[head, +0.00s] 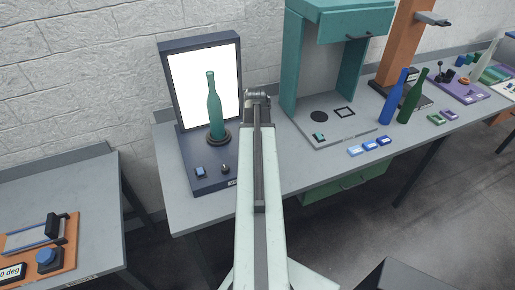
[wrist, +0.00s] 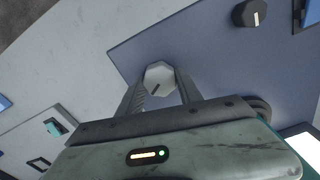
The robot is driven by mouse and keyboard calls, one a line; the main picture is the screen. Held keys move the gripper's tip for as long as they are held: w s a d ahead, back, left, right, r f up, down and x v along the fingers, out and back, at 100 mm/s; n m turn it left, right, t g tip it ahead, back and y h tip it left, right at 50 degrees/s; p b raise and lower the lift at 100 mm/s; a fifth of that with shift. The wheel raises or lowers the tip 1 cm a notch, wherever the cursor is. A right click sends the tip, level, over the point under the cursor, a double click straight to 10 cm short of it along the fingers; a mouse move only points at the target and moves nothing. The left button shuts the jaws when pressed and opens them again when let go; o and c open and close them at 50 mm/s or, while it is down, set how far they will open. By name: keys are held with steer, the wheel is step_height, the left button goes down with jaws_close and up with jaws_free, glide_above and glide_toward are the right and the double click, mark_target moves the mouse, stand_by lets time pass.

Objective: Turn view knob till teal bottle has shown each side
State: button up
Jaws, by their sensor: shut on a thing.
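The teal bottle (head: 214,108) stands upright on a dark round spindle (head: 217,137) in front of a lit white panel (head: 187,84) on the dark blue stand. In the wrist view, my gripper (wrist: 158,80) is shut on a pale, many-sided knob (wrist: 158,74) with a dark pointer line, near the stand's edge. Its fingers are on either side of the knob. A second, dark knob with a white mark (wrist: 252,14) is apart from my gripper; it also shows in the head view (head: 225,169). My arm hides the pale knob in the head view.
A blue button (head: 200,172) is on the stand's front left. To the right are a teal cabinet station (head: 290,60), small blue blocks (head: 370,145), and blue (head: 394,100) and green (head: 411,100) bottles. A separate left table holds an orange panel (head: 65,255).

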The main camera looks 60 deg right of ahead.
steer(key=shift+s, duration=0.15)
steer(key=o, duration=1.4)
steer(key=shift+c, duration=0.2)
steer(key=shift+r, duration=0.1)
step_height(320, 180, up, 8)
steer(key=p, duration=0.8)
steer(key=shift+f, duration=0.2)
